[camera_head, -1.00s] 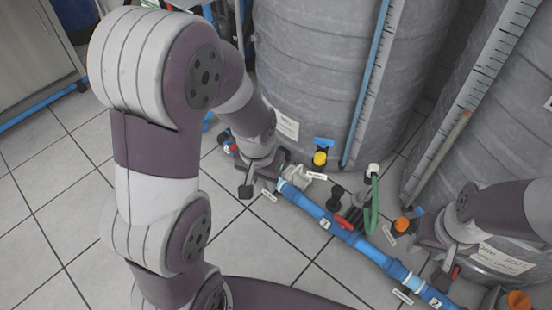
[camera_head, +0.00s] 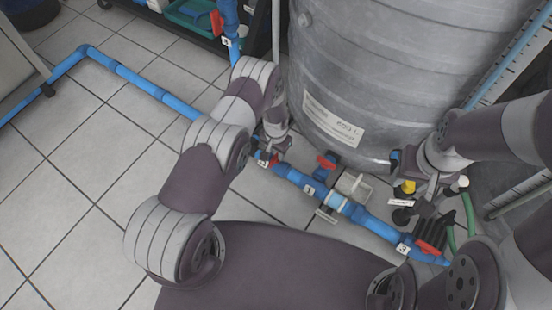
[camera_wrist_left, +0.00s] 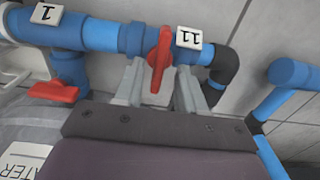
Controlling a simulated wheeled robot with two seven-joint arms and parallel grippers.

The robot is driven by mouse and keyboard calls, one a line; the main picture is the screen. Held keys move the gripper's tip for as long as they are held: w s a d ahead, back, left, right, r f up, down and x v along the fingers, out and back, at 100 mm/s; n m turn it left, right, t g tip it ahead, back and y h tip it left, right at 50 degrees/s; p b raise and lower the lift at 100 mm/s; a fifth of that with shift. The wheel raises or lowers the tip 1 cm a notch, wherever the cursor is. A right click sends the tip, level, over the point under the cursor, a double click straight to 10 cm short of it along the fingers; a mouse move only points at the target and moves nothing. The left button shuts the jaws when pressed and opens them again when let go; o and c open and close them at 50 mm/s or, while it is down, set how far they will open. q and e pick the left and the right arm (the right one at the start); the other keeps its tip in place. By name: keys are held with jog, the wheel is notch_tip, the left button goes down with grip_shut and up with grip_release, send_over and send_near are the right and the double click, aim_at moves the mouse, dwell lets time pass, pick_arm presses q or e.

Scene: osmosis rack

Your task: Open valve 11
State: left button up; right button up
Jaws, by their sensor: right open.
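Valve 11 has a red handle (camera_wrist_left: 159,60) standing across the blue pipe in the left wrist view, beside a white label "11" (camera_wrist_left: 190,38). In the head view its small red handle (camera_head: 273,160) is by the pipe's left end, partly hidden by my arm. My left gripper (camera_wrist_left: 158,88) is open, one finger on each side of the handle, with visible gaps between fingers and handle. It also shows in the head view (camera_head: 276,143). My right gripper (camera_head: 408,190) is open near the yellow-capped fitting at the tank's right, away from valve 11.
Another red valve handle (camera_wrist_left: 53,92) sits near the "1" label in the left wrist view. The grey tank (camera_head: 400,70) stands right behind the blue pipe (camera_head: 375,225). A red handle (camera_head: 432,235) is near label 3. Tiled floor on the left is open.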

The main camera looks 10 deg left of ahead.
pick_arm(q)
notch_tip(320, 180, down, 2)
jog(key=shift+f+b, duration=0.25)
jog(key=shift+b, duration=0.1)
pick_arm(e)
jog(key=shift+f, duration=0.7)
pick_arm(q)
grip_shut()
